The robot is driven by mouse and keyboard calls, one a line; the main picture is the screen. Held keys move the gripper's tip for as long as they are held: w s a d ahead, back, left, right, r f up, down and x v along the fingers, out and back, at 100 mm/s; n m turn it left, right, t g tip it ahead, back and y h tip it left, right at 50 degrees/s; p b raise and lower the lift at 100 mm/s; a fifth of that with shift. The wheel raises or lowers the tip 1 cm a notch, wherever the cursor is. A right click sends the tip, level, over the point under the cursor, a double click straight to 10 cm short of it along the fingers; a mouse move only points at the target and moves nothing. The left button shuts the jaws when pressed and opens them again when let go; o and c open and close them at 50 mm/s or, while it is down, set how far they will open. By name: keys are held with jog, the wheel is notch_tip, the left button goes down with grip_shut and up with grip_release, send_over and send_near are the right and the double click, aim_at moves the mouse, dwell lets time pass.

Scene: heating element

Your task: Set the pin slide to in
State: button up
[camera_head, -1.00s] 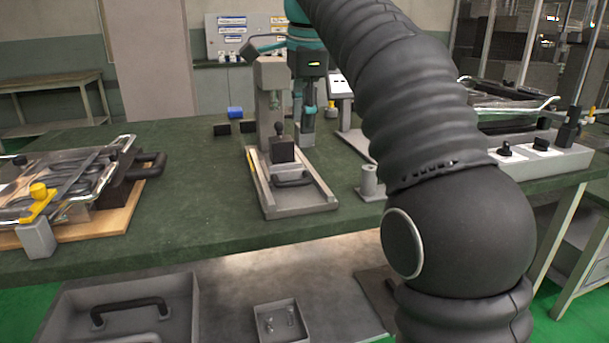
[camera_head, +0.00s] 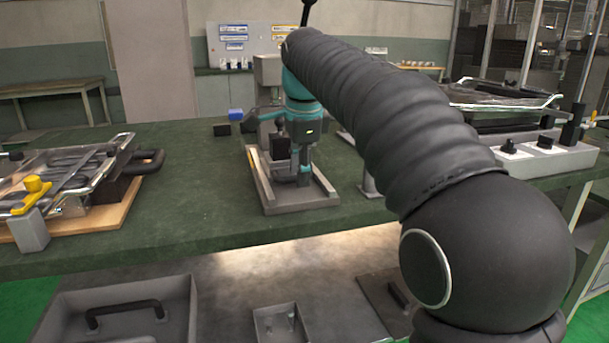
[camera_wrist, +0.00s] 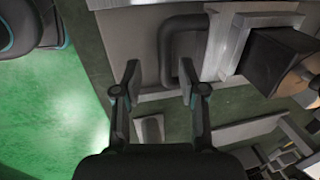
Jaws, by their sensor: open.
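The pin slide fixture is a long grey tray (camera_head: 309,204) with raised sides on the green table. In the wrist view its dark U-shaped handle (camera_wrist: 168,52) lies ahead of my gripper. In the head view my gripper (camera_head: 302,178) is low over the tray and hides most of the handle. A dark block (camera_head: 279,146) stands behind the handle; it also shows in the wrist view (camera_wrist: 275,60).
A clear-covered tray with dark bent elements (camera_head: 75,178) and a yellow-knobbed clamp (camera_head: 33,195) are at the left. A grey control box (camera_head: 550,158) with black knobs is at the right. A small grey post (camera_head: 369,183) stands beside the fixture.

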jog(key=shift+f, duration=0.3)
grip_shut()
